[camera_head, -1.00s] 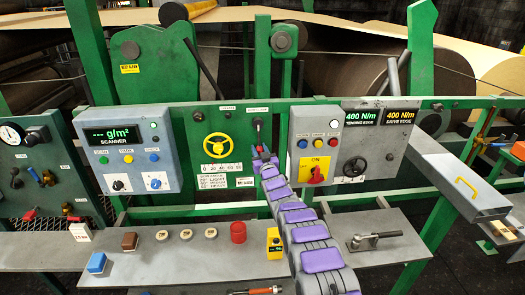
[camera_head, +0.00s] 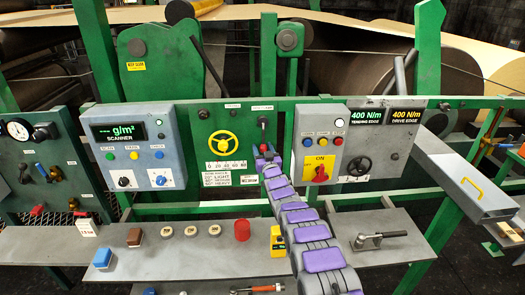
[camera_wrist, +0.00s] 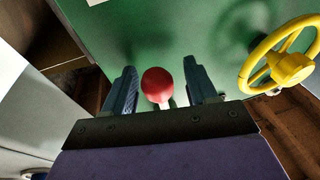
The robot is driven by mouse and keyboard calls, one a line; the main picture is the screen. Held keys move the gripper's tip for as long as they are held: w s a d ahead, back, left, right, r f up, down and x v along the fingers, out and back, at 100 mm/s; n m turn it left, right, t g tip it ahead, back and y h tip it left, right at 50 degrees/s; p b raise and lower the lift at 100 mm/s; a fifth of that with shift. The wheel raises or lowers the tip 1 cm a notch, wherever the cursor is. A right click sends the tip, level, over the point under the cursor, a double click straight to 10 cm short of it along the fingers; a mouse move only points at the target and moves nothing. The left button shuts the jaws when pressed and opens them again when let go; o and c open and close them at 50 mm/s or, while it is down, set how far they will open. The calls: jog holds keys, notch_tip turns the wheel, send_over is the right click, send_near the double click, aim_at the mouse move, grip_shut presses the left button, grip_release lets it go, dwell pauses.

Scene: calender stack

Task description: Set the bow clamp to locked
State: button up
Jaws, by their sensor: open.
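A lever with a red ball knob (camera_wrist: 157,84) stands out from the green panel; I take it to be the bow clamp, as its small label cannot be read. In the head view the lever (camera_head: 263,123) is at the panel's upper right, below a small white label. My gripper (camera_wrist: 159,88) is open, with one finger on each side of the red knob and a visible gap to each. In the head view my gripper (camera_head: 263,150) is at the lever, and my purple-padded arm hides its lower part.
A yellow handwheel (camera_head: 223,145) is close to the left of the lever. The scanner box (camera_head: 133,145) is farther left. A grey box with a red switch (camera_head: 320,173) is close on the right. A grey shelf (camera_head: 190,262) with several small items lies below.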

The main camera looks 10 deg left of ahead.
jog(key=shift+s+d, duration=0.1)
jog(key=p+v, duration=0.1)
jog(key=v, duration=1.6)
jog(key=shift+p, duration=0.3)
dwell(0.3)
